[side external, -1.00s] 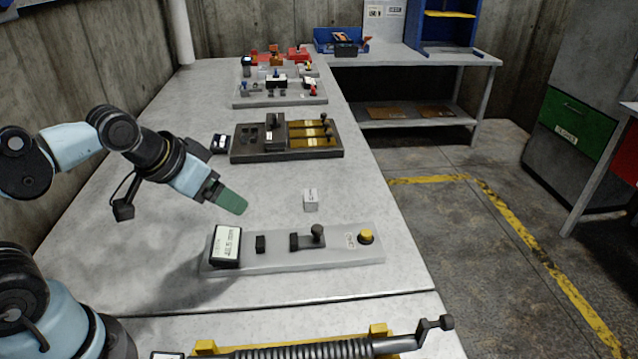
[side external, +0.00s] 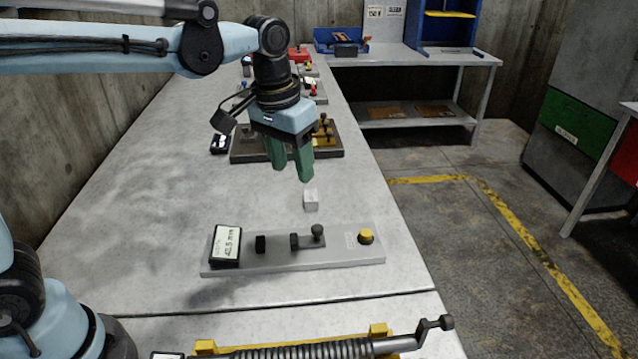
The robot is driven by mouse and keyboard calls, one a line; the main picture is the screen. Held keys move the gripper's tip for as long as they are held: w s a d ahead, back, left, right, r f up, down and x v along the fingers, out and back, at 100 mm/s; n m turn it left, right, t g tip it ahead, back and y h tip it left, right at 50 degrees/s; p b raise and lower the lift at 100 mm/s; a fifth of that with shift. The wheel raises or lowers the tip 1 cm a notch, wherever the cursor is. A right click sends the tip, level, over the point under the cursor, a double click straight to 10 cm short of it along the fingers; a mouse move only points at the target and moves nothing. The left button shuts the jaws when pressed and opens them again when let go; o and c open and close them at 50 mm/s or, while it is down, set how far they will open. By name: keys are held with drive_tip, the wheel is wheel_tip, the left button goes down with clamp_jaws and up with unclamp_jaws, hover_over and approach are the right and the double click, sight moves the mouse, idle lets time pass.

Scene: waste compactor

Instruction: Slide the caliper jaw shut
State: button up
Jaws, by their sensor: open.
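The caliper fixture is a grey plate (side external: 330,258) lying near the front of the bench. A display box (side external: 226,246) stands at its left end and seems to read 42.5 mm. To its right is a small black fixed block (side external: 260,244). After a gap comes the dark sliding jaw (side external: 300,242) with an upright round knob (side external: 317,232). A yellow button (side external: 366,236) sits at the right end. A small white cube (side external: 311,200) lies on the bench behind the plate. My gripper (side external: 293,176) points down with its green fingers apart, empty, above and behind the cube.
A dark fixture with brass slides (side external: 244,150) stands behind my gripper, partly hidden by it. Further fixtures stand farther back. A long screw on yellow supports (side external: 378,332) lies in front. The bench around the cube is clear.

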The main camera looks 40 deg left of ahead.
sight(317, 227)
drive_tip(key=shift+g, duration=0.8)
drive_tip(key=w+d+f, duration=0.1)
drive_tip(key=f, duration=0.3)
drive_tip(key=w+d+f, duration=0.1)
drive_tip(key=f, duration=0.4)
drive_tip(key=d+f, duration=0.1)
drive_tip(key=f, duration=0.3)
drive_tip(key=shift+w+f, duration=0.15)
drive_tip(key=shift+w, duration=0.25)
